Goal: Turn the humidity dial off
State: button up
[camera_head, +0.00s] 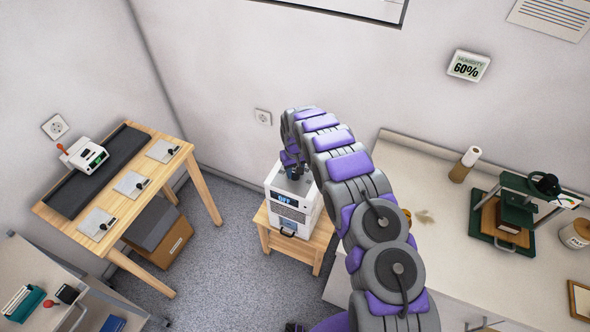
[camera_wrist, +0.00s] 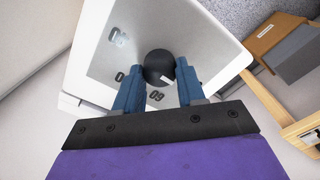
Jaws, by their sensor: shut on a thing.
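The black round humidity dial (camera_wrist: 159,66) sits on top of a white box-shaped device, with a small white mark on its lower edge in the wrist view. Printed labels surround it; one looks like 60 and the others are hard to read. My gripper (camera_wrist: 158,78) has its two blue fingers on either side of the dial and is shut on it. In the head view the white device (camera_head: 282,226) stands on a small wooden stand, and its front display reads OFF. My gripper (camera_head: 292,171) is at its top, where the dial is largely hidden.
A wall display (camera_head: 468,66) reads humidity 60%. A wooden table (camera_head: 200,187) with cards and a white gadget (camera_head: 84,157) stands left. A counter (camera_head: 425,245) with a paper roll and a green press (camera_head: 516,208) is right. Grey floor lies between.

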aim_at(294, 172)
jog(key=shift+s+f, duration=0.2)
jog(key=shift+s, duration=0.05)
jog(key=o, duration=1.1)
jog(key=shift+w+a+r, duration=0.1)
jog(key=shift+w, duration=0.05)
jog(key=shift+c, duration=0.2)
jog(key=shift+r, duration=0.1)
jog(key=shift+w+r, duration=0.1)
jog(key=shift+r, duration=0.35)
notch_tip(294, 172, up, 16)
jog(key=p, duration=0.1)
jog(key=shift+r, duration=0.1)
